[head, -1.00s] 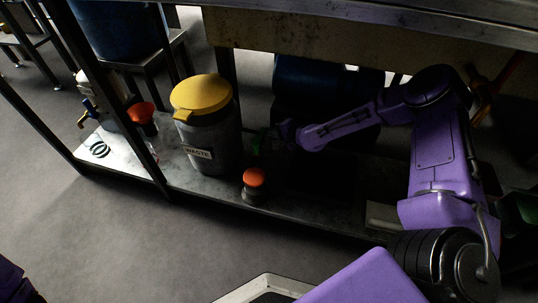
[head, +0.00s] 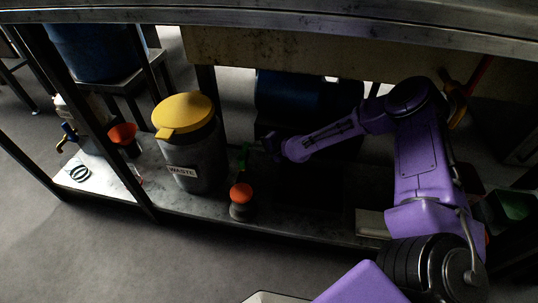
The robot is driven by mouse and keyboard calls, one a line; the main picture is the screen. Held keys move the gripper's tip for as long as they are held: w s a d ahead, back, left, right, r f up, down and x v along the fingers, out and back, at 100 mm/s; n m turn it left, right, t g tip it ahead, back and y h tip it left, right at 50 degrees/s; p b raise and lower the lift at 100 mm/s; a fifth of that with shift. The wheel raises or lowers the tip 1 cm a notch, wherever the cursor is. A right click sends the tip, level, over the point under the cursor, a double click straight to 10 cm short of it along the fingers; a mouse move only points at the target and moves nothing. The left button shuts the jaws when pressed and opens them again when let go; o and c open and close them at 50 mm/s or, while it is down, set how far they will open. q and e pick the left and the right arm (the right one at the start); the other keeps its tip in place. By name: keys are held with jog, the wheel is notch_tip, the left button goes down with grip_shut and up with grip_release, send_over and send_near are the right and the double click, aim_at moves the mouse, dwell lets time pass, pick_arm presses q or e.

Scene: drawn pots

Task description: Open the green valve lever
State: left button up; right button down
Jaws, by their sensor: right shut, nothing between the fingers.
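The green valve lever (head: 244,153) is a small green shape between the waste bin and the dark blue drum (head: 290,92). It stands roughly upright, and its lower part and the valve body are too dark to make out. My right gripper (head: 264,145) is at the end of my purple arm, shut and empty, just right of the green lever. I cannot tell whether it touches the lever. My left gripper is not in view.
A grey waste bin (head: 193,158) with a yellow lid stands left of the lever on the low shelf (head: 165,203). An orange-topped jar (head: 241,203) stands in front. A tap with a blue handle (head: 68,133) is far left. A metal edge (head: 300,28) runs overhead.

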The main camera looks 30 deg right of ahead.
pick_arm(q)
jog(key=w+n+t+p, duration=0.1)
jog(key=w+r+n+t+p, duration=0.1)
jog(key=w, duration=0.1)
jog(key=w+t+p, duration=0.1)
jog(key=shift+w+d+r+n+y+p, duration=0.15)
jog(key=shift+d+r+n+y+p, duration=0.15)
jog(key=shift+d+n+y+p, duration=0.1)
pick_arm(e)
jog(key=s+d+r, duration=0.5)
jog(key=s+d, duration=0.3)
jog(key=shift+s+d, duration=0.15)
jog(key=shift+d, duration=0.05)
